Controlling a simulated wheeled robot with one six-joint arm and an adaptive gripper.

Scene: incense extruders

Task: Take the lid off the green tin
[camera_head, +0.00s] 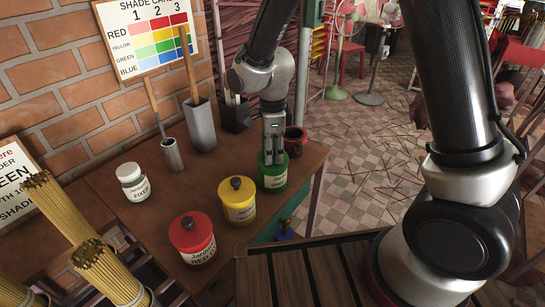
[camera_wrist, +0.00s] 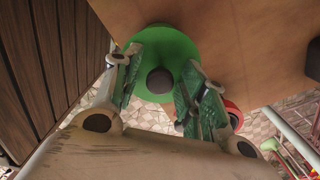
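The green tin (camera_head: 273,181) stands upright on the wooden table near its right end. Its green lid (camera_wrist: 163,50) fills the middle of the wrist view, with a dark round knob (camera_wrist: 160,81) at its centre. My gripper (camera_head: 271,155) points down right over the tin and hides much of the lid in the head view. In the wrist view my gripper (camera_wrist: 163,65) is open, with one finger on each side of the knob and a gap on both sides. The lid is on the tin.
A yellow tin (camera_head: 238,201) and a red tin (camera_head: 192,238) stand to the left and nearer. A white jar (camera_head: 133,182) is farther left. A dark red pot (camera_head: 295,140) stands close behind the green tin. Tool holders (camera_head: 201,126) stand by the brick wall.

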